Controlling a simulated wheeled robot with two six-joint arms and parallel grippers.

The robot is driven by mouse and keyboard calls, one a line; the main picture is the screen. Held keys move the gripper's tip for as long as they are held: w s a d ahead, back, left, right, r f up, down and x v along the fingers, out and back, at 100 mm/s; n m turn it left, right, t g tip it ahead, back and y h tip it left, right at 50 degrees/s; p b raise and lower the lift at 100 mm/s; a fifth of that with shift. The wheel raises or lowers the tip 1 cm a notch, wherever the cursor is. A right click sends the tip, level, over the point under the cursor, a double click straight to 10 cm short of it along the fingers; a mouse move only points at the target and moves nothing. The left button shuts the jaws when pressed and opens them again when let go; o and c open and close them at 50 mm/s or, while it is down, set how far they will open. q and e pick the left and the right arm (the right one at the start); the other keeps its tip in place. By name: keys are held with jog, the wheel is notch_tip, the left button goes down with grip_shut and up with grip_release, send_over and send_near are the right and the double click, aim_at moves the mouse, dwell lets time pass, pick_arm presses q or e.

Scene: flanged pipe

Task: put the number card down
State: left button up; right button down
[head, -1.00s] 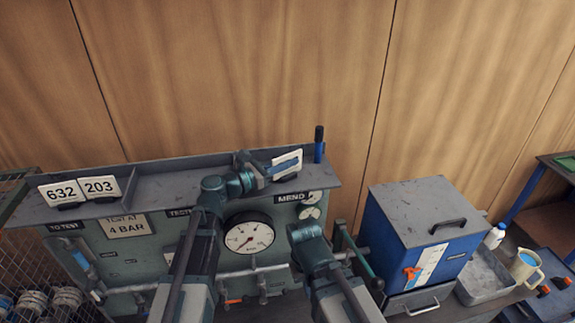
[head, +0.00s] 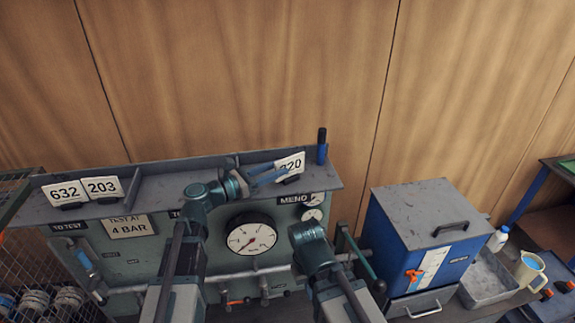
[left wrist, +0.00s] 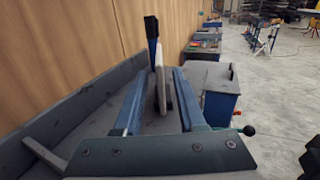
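A white number card (head: 292,164) stands on the shelf on top of the grey test bench, above the MEND label; its visible digits end in 20. My left gripper (head: 270,174) is at the card's left side, its two blue fingers apart. In the left wrist view the card (left wrist: 166,92) shows nearly edge-on between the spread fingers (left wrist: 160,98), with a gap on each side. The gripper covers the card's left part in the head view. My right arm is low in front of the bench; its gripper is not visible.
Cards 632 (head: 65,192) and 203 (head: 103,188) stand at the shelf's left end. A dark and blue upright marker-like post (head: 322,147) stands just right of the card. A blue box with a grey lid (head: 430,212) is at the right. The shelf's middle is clear.

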pick_arm(q)
jog(key=v, duration=0.7)
dwell(0.4)
